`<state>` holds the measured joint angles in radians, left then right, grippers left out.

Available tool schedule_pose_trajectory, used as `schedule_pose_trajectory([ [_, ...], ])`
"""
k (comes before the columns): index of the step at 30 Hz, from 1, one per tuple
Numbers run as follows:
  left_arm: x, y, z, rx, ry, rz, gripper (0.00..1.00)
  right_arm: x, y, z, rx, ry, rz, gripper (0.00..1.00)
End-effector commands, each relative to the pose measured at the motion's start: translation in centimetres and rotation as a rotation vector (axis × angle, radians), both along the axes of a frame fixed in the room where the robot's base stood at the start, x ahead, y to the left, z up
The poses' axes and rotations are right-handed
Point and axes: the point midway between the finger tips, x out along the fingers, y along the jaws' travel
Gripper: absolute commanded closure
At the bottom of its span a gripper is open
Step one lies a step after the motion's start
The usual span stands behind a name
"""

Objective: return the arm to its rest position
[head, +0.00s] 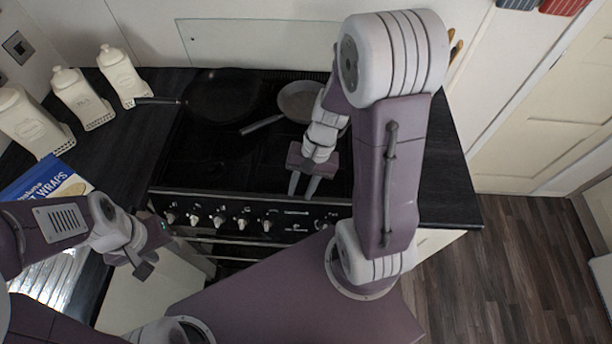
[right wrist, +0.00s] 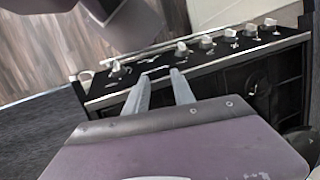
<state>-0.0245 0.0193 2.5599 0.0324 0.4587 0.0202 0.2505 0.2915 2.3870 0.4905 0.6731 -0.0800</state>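My right arm reaches across the front of the black stove (head: 215,160). Its gripper (head: 302,190) points down over the stove's front edge, right of centre. Its two fingers are apart with nothing between them. They also show apart and empty in the right wrist view (right wrist: 160,85), with the knob panel beyond. My left gripper (head: 140,262) is low at the left, by the front edge of the left counter. Its fingers are small and partly turned away, so I cannot tell whether they are open. I see nothing held there.
A dark frying pan (head: 218,95) and a lighter pan (head: 300,100) sit on the stove, the latter partly behind my right arm. Several knobs (head: 243,222) line its front. Cream canisters (head: 80,98) and a wraps packet (head: 45,182) stand on the left counter. Wooden floor (head: 530,250) is clear at right.

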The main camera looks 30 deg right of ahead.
Motion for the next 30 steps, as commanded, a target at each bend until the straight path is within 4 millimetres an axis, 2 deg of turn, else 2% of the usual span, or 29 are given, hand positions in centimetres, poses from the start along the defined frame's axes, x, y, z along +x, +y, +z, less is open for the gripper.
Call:
schedule_pose_trajectory([
  [1, 0.0, 0.0, 0.0, 0.0, 0.0, 0.0, 0.64, -0.7, 0.0, 0.6, -0.092, -0.059, 0.155, 0.7],
  [3, 0.0, 0.0, 0.0, 0.0, 0.0, 0.0, 0.64, -1.0, -0.4, 1.3, -0.198, -0.142, 0.33, 0.7],
  [6, 0.0, 0.0, 0.0, 0.0, 0.0, 0.0, 0.64, -0.8, -0.4, 2.1, -0.28, -0.226, 0.486, 0.7],
  [8, 0.0, 0.0, 0.0, 0.0, 0.0, 0.0, 0.64, -0.7, -0.4, 2.3, -0.302, -0.253, 0.531, 0.7],
  [30, 0.0, 0.0, 0.0, 0.0, 0.0, 0.0, 0.64, -0.6, -0.5, 2.4, -0.31, -0.259, 0.545, 0.7],
])
